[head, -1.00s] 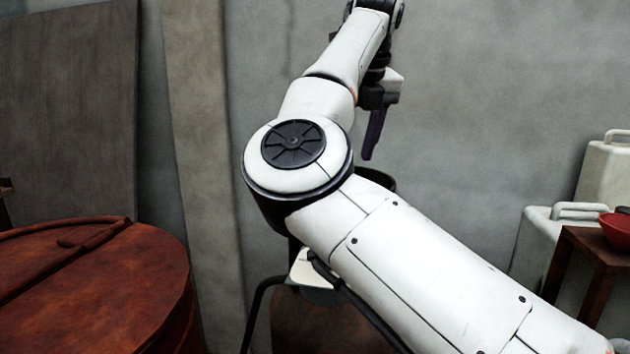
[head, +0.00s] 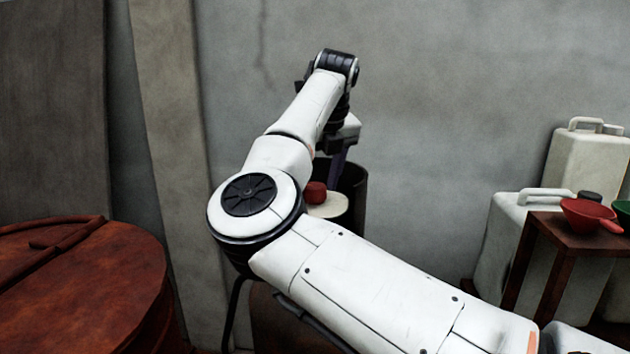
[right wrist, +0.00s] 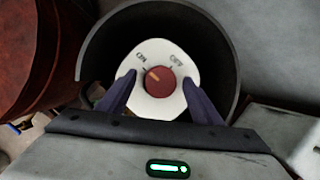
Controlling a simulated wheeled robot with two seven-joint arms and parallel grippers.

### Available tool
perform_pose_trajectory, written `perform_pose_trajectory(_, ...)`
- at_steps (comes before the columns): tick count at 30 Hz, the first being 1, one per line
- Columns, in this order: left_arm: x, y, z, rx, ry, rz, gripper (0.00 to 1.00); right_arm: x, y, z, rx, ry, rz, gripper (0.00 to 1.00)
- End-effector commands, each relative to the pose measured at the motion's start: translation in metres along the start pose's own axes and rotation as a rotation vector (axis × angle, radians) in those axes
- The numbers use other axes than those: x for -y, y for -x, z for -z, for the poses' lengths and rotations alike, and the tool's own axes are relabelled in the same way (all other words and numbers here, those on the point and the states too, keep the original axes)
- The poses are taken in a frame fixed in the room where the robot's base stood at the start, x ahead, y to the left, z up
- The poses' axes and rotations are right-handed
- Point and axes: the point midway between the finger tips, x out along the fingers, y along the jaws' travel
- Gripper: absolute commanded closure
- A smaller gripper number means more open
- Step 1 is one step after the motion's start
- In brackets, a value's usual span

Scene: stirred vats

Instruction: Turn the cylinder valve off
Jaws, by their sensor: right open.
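The cylinder valve is a round red knob (right wrist: 158,83) on a white plate (right wrist: 150,104) marked ON at upper left and OFF at upper right. The knob's pale pointer mark is toward ON. The knob also shows in the head view (head: 316,192), partly behind my arm. My right gripper (right wrist: 159,78) is open, with a dark finger on each side of the knob. Gaps show between the fingers and the knob; its depth over the plate is hard to tell. In the head view the gripper (head: 338,165) hangs at the valve. My left gripper is out of view.
A dark curved guard (head: 354,187) stands around the valve's far side. A rusty vat lid (head: 90,285) is at the left. White jugs (head: 583,165) and a brown stand (head: 560,228) with a red funnel (head: 590,214) are at the right. A grey wall is behind.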

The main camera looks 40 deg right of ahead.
Motion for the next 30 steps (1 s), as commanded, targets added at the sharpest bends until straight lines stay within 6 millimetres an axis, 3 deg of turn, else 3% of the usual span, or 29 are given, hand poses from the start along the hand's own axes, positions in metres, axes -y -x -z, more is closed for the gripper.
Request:
perform_pose_trajectory(1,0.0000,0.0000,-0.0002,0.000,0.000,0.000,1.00,0.0003,0.0001,0.0001,0.000,-0.001,0.000,0.42)
perform_pose_trajectory(8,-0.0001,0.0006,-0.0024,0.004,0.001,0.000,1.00,0.0003,0.0004,0.0001,0.000,-0.001,0.000,0.81)
perform_pose_trajectory(20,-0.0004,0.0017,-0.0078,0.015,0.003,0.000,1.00,-0.0006,0.0007,0.0000,-0.004,-0.066,0.029,0.82)
perform_pose_trajectory(30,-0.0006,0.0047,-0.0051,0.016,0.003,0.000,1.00,-0.0021,0.0015,-0.0015,-0.013,-0.307,0.132,0.82)
